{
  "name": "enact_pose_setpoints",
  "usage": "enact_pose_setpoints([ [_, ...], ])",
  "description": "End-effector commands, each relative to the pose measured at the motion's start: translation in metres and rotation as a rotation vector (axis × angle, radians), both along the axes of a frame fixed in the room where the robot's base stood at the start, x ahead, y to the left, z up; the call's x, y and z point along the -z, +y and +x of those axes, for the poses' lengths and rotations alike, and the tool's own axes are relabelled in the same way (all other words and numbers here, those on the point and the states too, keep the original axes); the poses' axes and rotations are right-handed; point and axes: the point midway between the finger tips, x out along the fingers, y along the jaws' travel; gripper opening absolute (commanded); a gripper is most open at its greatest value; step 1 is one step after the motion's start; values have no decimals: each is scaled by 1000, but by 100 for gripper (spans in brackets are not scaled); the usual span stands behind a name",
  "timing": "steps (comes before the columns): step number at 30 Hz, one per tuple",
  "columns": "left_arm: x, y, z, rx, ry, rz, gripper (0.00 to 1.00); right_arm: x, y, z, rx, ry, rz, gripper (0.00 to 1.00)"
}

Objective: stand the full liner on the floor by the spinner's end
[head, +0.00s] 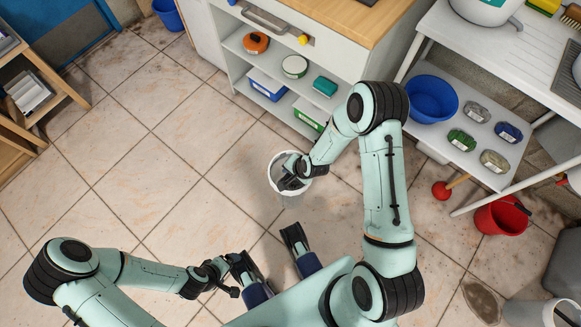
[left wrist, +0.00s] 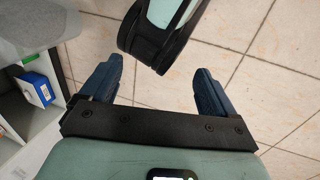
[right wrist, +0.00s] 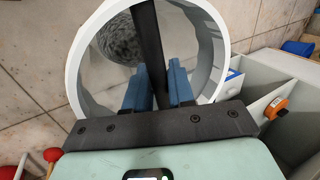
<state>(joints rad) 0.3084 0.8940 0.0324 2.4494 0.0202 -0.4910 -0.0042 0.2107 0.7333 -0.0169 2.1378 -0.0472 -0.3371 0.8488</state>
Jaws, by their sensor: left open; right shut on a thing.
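The liner (head: 273,174) is a round white tub over the floor in front of the shelf unit. In the right wrist view I look into the liner (right wrist: 78,78), past its thick white rim, at a grey speckled mass inside. My right gripper (head: 290,180) is over it and shut on the dark bar across its mouth; the fingers (right wrist: 155,85) show on both sides of this bar. I cannot tell whether the liner touches the floor. My left gripper (left wrist: 155,90) is open and empty, its fingers wide apart. I cannot make out the spinner for sure.
A red bucket (head: 500,218) and a plunger (head: 441,191) stand at right. The tiled floor (head: 150,150) at left is clear.

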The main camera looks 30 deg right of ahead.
Motion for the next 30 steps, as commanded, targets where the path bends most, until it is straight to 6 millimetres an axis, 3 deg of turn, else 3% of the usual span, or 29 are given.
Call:
enact_pose_setpoints([
  [5, 10, 3, 8, -9, -21, 10, 89, 21, -4, 0, 37, 0, 1, 0],
  [15, 39, 22, 45, -48, -117, 57, 89, 108, -3, 0, 32, 1, 1, 0],
  [21, 52, 32, 64, -70, -168, 83, 89, 148, -4, 0, 33, 0, 0, 0],
  [30, 59, 37, 67, -77, -173, 93, 89, 168, -4, 1, 33, -3, 1, 0],
])
